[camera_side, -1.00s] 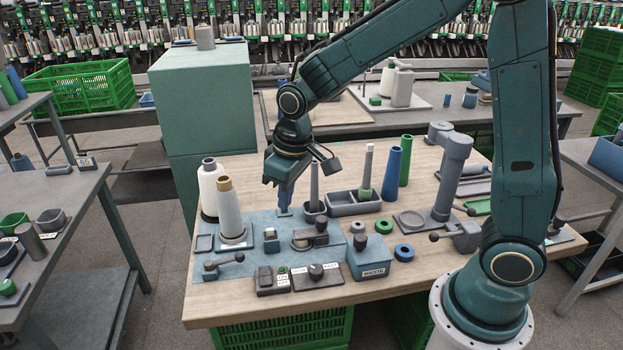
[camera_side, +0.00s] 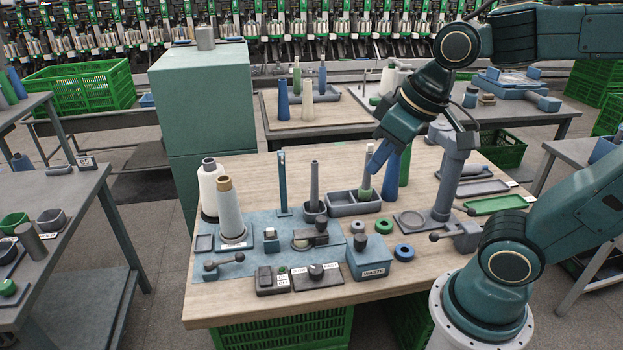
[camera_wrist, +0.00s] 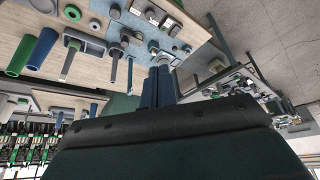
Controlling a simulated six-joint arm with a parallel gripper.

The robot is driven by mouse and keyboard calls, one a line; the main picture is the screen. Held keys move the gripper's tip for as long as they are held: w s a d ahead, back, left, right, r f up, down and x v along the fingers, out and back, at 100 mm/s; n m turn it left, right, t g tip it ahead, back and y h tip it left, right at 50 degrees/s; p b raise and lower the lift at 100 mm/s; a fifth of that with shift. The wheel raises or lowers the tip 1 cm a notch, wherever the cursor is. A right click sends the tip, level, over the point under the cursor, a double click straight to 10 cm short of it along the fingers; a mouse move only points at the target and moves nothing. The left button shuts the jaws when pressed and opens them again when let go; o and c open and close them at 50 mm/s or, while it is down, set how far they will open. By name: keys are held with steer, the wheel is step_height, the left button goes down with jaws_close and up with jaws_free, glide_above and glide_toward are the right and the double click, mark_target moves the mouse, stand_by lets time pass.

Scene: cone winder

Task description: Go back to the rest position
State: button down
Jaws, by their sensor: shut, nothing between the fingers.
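My gripper (camera_side: 376,157) is shut and empty, its blue fingers raised above the right part of the wooden bench (camera_side: 240,299) and pointing down and to the left. In the side view it is in front of the upper part of a blue cone (camera_side: 390,185), near the grey divided tray (camera_side: 343,209); I cannot tell whether it touches the cone. In the wrist view the shut fingers (camera_wrist: 158,86) show side by side with nothing between them.
A thin blue post (camera_side: 283,185) stands on the blue mat (camera_side: 262,222). Two yarn cones (camera_side: 231,210) stand at the left. A grey column (camera_side: 450,175) rises close to the right of my gripper. A waste box (camera_side: 370,258) is at the front.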

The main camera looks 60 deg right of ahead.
steer(key=shift+t, duration=0.4)
steer(key=shift+s+d+r, duration=0.1)
steer(key=shift+s+d, duration=0.05)
steer(key=shift+s, duration=0.95)
steer(key=shift+s+d, duration=0.1)
steer(key=shift+s, duration=1)
